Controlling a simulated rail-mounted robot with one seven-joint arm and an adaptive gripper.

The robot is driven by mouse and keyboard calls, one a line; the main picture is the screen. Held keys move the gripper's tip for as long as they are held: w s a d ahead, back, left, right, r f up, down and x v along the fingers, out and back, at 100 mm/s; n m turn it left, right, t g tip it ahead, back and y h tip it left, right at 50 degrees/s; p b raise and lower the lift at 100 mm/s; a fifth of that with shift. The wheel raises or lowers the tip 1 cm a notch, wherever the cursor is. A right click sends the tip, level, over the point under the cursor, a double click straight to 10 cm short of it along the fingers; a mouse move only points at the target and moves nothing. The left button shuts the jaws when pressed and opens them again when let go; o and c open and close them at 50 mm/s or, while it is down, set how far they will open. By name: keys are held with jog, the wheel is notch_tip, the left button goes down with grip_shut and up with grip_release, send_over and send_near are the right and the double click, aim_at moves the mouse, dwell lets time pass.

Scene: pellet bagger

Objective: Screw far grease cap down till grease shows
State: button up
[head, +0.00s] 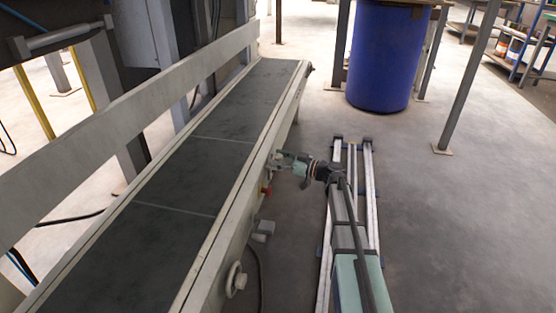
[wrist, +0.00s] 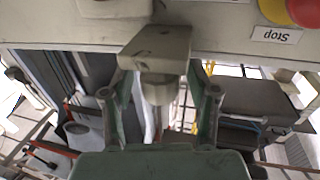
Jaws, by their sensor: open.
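In the wrist view, a grey block (wrist: 155,45) juts from the pale side frame of the conveyor. A small rounded grey cap (wrist: 157,90) sits on the block, pointing towards my palm; it looks like a grease cap. My gripper (wrist: 155,78) is open, with one green finger on each side of the cap and visible space between. I cannot tell whether either finger touches it. No grease shows. In the head view, my gripper (head: 287,161) is beside the conveyor's right side; the cap is too small to make out there.
The conveyor's dark belt (head: 190,160) runs away from me. A red stop button (head: 266,190) is close to my gripper, with its label (wrist: 275,35) in the wrist view. A pale handwheel (head: 236,280) is nearer.

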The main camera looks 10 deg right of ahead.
grip_shut()
jog(key=shift+s+f+m+t+h+b, duration=0.1)
jog(key=shift+m+t+h+b, duration=0.2)
jog(key=shift+t+b, duration=0.15)
jog(key=shift+b, duration=0.3)
jog(key=m+t+h+b, duration=0.2)
jog(key=h, duration=0.1)
jog(key=shift+s+a+t, duration=0.1)
jog(key=shift+s+t, duration=0.05)
jog(key=shift+t, duration=0.2)
jog(key=m+t+h, duration=0.2)
jog(key=m+h, duration=0.1)
jog(key=shift+w+m+t+h, duration=0.15)
jog(key=shift+m+t+h, duration=0.25)
jog(key=shift+m+h, duration=0.6)
jog(key=shift+w+m+t+h, duration=0.1)
jog(key=shift+m+t+h, duration=0.4)
jog(key=shift+h, duration=0.9)
jog(key=shift+m+h, duration=0.3)
